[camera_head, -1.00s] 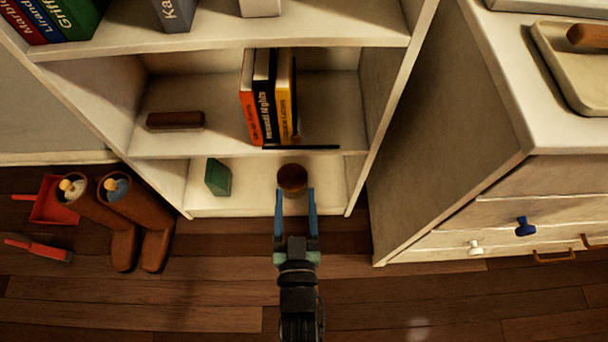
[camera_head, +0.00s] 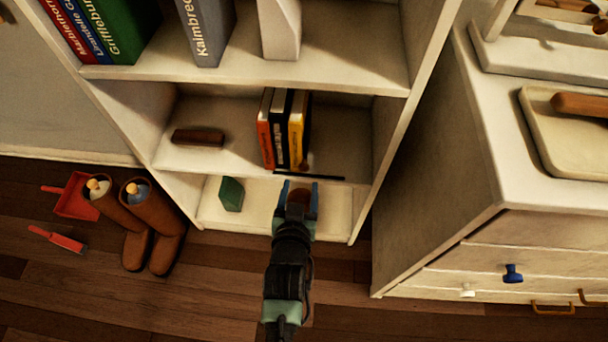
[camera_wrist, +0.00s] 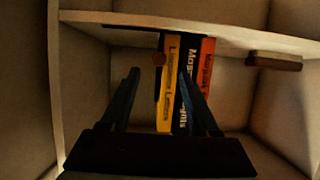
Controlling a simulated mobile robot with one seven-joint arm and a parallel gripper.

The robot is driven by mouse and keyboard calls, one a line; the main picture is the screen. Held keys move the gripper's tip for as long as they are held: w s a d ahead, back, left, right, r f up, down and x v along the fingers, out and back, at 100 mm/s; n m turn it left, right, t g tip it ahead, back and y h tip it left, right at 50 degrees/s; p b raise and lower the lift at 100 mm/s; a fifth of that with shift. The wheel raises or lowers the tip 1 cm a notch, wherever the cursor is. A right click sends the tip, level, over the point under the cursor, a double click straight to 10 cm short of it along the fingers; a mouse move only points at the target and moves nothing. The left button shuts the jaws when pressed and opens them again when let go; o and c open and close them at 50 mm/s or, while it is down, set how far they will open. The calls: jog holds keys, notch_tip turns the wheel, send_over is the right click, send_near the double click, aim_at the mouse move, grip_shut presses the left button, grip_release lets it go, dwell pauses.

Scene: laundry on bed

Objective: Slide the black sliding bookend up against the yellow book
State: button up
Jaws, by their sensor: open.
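The yellow book (camera_head: 297,135) stands at the right end of a short row on the middle shelf, beside a black book and an orange-red book. The black sliding bookend (camera_head: 308,130) shows as a thin dark upright just right of the yellow book; whether they touch I cannot tell. A small brown knob (camera_wrist: 159,59) shows by it in the wrist view, where the yellow book (camera_wrist: 168,85) also appears, left of the other books. A thin black rail (camera_head: 320,177) runs along the shelf front. My gripper (camera_head: 299,186) is open, empty and below that shelf's front edge.
A round brown object (camera_head: 300,202) on the bottom shelf is partly hidden by my gripper. A green block (camera_head: 231,194) stands left of it. A brown box-like object (camera_head: 198,137) lies left of the books. The middle shelf's right side (camera_head: 345,145) is clear.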

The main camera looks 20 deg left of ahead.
aim_at(304, 169)
jog(key=b+x, duration=0.1)
jog(key=x, duration=0.5)
jog(key=shift+b, duration=0.4)
grip_shut()
dwell(1.0)
